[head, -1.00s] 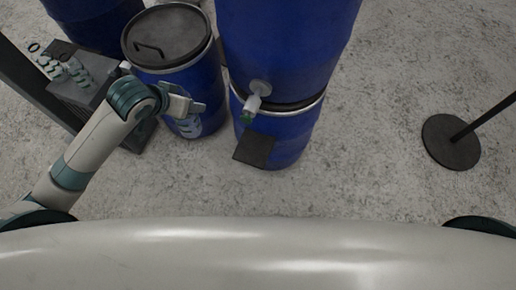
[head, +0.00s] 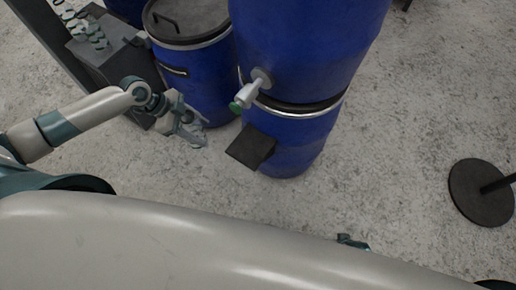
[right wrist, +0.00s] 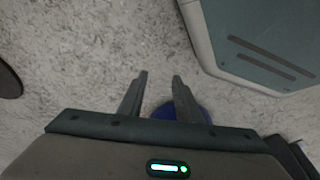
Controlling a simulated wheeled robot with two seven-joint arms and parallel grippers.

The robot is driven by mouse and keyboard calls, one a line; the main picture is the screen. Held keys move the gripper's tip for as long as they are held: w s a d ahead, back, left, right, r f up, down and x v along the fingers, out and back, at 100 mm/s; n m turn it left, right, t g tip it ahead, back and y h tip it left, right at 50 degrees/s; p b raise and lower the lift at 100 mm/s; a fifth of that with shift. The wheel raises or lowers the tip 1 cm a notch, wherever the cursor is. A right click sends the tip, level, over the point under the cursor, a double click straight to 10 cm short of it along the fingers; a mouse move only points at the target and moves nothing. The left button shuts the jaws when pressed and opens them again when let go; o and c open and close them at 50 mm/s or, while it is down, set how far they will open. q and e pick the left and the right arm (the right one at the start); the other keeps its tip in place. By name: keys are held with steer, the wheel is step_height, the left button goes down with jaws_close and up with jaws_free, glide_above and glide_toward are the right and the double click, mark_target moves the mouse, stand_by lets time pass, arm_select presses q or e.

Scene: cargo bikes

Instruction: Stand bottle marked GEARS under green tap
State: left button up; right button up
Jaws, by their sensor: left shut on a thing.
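The tap (head: 249,92) with a green end sticks out from the upper blue barrel (head: 300,45). A small black ledge (head: 252,147) juts from the lower barrel beneath the tap. My left gripper (head: 196,133) is left of the ledge, in front of another blue barrel, shut on a pale, see-through thing (head: 190,127), apparently a bottle. Its marking cannot be read, and the fingers partly hide it. My right gripper (right wrist: 161,78) is open and empty over the floor in the right wrist view, with something blue behind its fingers.
A lidded blue barrel (head: 190,65) stands left of the tap barrels. A grey box (head: 112,62) with pale greenish items (head: 92,32) stands at upper left. A round black base with a pole (head: 480,190) stands at right. The concrete floor between is clear.

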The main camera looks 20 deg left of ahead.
arm_select(q)
steer(key=shift+a, duration=0.1)
arm_select(e)
steer(key=shift+r, duration=0.1)
